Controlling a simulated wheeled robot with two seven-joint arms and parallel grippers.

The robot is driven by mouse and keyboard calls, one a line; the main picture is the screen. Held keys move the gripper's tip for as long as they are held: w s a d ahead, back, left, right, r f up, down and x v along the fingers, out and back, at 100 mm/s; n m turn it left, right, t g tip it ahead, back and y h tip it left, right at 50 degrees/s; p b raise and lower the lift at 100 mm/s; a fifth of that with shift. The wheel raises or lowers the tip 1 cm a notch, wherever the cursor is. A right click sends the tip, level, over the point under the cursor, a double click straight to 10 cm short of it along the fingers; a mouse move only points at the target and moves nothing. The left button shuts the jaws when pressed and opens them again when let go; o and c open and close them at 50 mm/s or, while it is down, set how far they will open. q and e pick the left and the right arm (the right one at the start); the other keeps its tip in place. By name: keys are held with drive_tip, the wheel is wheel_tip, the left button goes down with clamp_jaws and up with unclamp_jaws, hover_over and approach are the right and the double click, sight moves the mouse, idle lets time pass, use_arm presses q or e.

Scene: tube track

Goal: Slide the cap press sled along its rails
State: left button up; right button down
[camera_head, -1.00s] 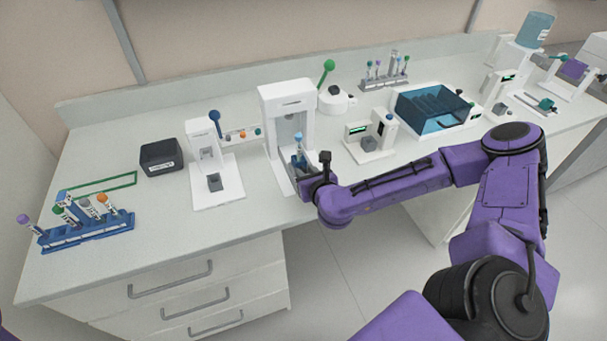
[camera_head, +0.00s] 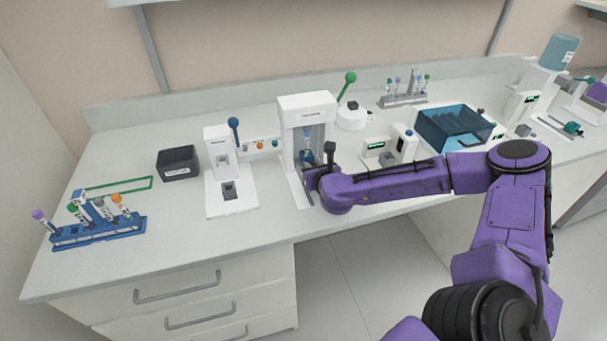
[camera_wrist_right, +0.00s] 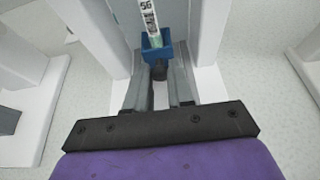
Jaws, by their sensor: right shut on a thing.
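The white cap press (camera_head: 305,103) stands mid-bench, an upright frame over a base with rails. Its blue sled (camera_wrist_right: 157,50) holds an upright tube (camera_wrist_right: 151,22) with a white label; the sled (camera_head: 306,158) sits between the press's uprights. My right gripper (camera_wrist_right: 161,84) is shut on the dark knob (camera_wrist_right: 160,70) at the sled's front. In the head view my right gripper (camera_head: 311,180) is at the front of the press, and its wrist partly hides the base. My left gripper is not in view.
Left of the press stands a smaller white device with a blue lever (camera_head: 233,127). A black box (camera_head: 178,163) and a blue tube rack (camera_head: 100,232) are farther left.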

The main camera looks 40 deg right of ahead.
drive_tip(key=shift+w+r, duration=0.1)
drive_tip(key=shift+r, duration=0.05)
drive_tip(key=c, duration=1)
unclamp_jaws()
drive_tip(key=shift+w, duration=0.2)
drive_tip(key=shift+s+a, duration=0.1)
drive_tip(key=shift+s, duration=0.2)
drive_tip(key=b+v, duration=0.1)
drive_tip(key=v, duration=0.9)
drive_tip(key=shift+w, duration=0.1)
